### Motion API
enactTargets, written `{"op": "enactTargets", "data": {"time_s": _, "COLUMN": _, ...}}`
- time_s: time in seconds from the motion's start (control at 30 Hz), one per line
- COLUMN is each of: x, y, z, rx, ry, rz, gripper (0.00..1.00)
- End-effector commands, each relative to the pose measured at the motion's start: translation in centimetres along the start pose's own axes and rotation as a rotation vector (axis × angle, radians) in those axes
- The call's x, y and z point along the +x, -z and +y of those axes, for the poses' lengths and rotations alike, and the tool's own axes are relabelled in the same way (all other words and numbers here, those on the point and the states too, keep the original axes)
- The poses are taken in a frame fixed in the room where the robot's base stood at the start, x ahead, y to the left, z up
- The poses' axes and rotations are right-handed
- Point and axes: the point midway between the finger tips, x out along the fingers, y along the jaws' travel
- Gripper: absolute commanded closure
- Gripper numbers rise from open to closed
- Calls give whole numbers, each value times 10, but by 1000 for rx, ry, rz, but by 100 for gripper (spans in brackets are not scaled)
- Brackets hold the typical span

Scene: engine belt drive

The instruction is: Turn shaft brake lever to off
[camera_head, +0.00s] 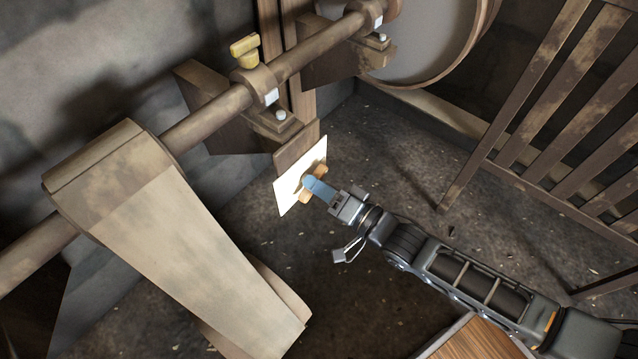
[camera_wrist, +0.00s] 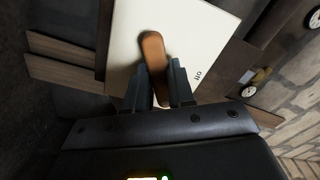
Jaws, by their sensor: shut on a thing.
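The shaft brake lever is a small orange-brown wooden handle (camera_wrist: 154,55) on a cream plate (camera_wrist: 196,25) in the wrist view. The plate bears a mark that reads like "Off" at its right side. The lever slants slightly, its upper end left of the jaws' middle. My gripper (camera_wrist: 162,85) is shut on the lever's near end, one finger at each side. In the head view, the cream plate (camera_head: 290,187) hangs below a shaft bracket, and my gripper (camera_head: 318,187) with its blue fingers meets the lever (camera_head: 313,183) there. The fingers partly hide the lever.
A wide belt (camera_head: 190,235) descends at left. A slatted wooden guard (camera_head: 560,110) stands at right, and a large wheel (camera_head: 425,40) behind. A wooden surface (camera_head: 475,342) lies at the bottom. Floor around my arm is open.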

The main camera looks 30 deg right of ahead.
Motion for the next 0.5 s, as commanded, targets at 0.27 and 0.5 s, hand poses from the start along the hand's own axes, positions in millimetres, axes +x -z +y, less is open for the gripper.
{"op": "enactTargets", "data": {"time_s": 0.27, "x": 0, "y": 0, "z": 0, "rx": -261, "ry": -3, "rz": -1, "gripper": 100}}
{"op": "enactTargets", "data": {"time_s": 0.5, "x": -1, "y": 0, "z": 1, "rx": -490, "ry": -3, "rz": -1, "gripper": 100}}
